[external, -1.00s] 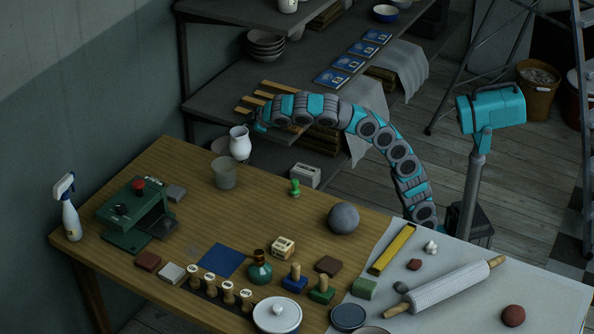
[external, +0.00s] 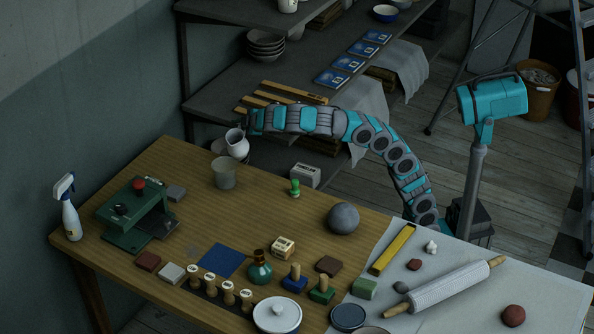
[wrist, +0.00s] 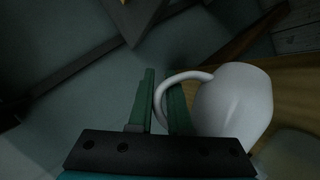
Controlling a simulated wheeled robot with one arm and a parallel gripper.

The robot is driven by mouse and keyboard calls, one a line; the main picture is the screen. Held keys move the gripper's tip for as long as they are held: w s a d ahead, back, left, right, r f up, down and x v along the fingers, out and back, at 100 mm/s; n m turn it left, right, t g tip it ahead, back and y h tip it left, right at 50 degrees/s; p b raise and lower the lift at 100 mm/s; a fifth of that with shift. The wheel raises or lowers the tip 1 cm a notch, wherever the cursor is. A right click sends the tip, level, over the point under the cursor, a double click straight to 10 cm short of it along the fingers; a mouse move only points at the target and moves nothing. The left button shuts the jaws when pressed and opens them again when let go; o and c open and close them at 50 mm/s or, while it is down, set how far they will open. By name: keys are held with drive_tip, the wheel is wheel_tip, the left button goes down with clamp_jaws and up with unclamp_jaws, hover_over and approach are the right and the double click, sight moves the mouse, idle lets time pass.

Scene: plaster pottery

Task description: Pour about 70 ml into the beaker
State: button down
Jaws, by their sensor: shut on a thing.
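A white jug (external: 237,144) is held up near the table's back-left edge, just above and behind the beaker in the external view. It is tilted, its mouth tipped to one side. The beaker (external: 223,174) is a greyish see-through cup standing upright on the wooden table. My gripper (wrist: 162,98) is shut on the jug's handle, with its green fingers on both sides of the loop. The jug's white body (wrist: 236,104) lies to the right of the fingers in the wrist view. No stream of liquid shows, and I cannot tell the beaker's level.
A green stamp (external: 295,187), a white box (external: 305,175) and a grey ball (external: 343,218) stand to the right of the beaker. A green press (external: 138,212) stands to its left. The wood in front of the beaker is fairly clear. Shelves (external: 240,98) stand behind the table.

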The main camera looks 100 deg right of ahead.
sight(230, 131)
drive_tip(key=shift+w+a+r+n+g+h+p, duration=0.15)
drive_tip(key=shift+w+a+r+n+h+p, duration=0.35)
drive_tip(key=shift+a+r+n+h+p, duration=0.5)
drive_tip(key=shift+w+a+r+n+g+h+p, duration=0.1)
drive_tip(key=shift+w+a+r+n+h+p, duration=0.5)
drive_tip(key=shift+r+p, duration=0.7)
drive_tip(key=shift+w+a+r+n+g+h+p, duration=0.15)
drive_tip(key=shift+w+a+r+n+h+p, duration=0.3)
drive_tip(key=shift+a+r+h+p, duration=0.65)
drive_tip(key=shift+r+n, duration=0.45)
drive_tip(key=shift+r, duration=0.15)
drive_tip(key=shift+w+a+r+n+h+p, duration=0.4)
drive_tip(key=shift+a+r+n+h+p, duration=0.1)
drive_tip(key=shift+r+n+h+p, duration=0.2)
drive_tip(key=shift+w+a, duration=0.1)
